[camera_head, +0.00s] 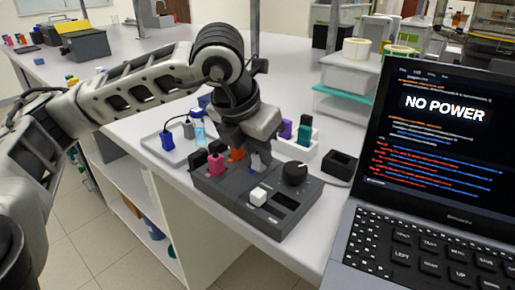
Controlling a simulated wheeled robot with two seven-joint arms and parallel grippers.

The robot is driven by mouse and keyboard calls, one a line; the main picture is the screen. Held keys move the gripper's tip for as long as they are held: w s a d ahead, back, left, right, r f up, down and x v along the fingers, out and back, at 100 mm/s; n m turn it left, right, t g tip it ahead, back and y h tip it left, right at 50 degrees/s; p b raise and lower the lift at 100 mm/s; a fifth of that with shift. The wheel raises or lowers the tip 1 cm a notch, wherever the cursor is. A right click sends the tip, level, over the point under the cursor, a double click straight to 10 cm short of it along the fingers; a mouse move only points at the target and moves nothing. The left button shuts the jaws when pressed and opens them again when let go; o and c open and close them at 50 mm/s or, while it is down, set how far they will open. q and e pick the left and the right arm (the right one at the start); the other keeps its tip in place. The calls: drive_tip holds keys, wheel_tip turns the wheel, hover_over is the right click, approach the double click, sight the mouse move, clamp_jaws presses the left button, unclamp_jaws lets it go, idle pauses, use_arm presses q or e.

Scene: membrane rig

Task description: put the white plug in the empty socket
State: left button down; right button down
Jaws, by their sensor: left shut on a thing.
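My left gripper (257,152) points down over the back row of the dark grey socket box (232,195). It is shut on a pale piece, which looks like the white plug (262,163); the fingers hide most of it. My right gripper is not in view.
The box also carries a black knob (295,173) and a white block (258,196). A laptop (430,150) reading "NO POWER" stands close on the right. A white tray (175,146) with a blue item and a white rack (300,148) with coloured plugs stand behind.

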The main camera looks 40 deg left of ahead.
use_arm(q)
drive_tip(key=shift+f, duration=0.15)
drive_tip(key=c, duration=1.2)
unclamp_jaws()
drive_tip(key=shift+c, duration=0.2)
drive_tip(key=p+v, duration=0.2)
drive_tip(key=v, duration=1.4)
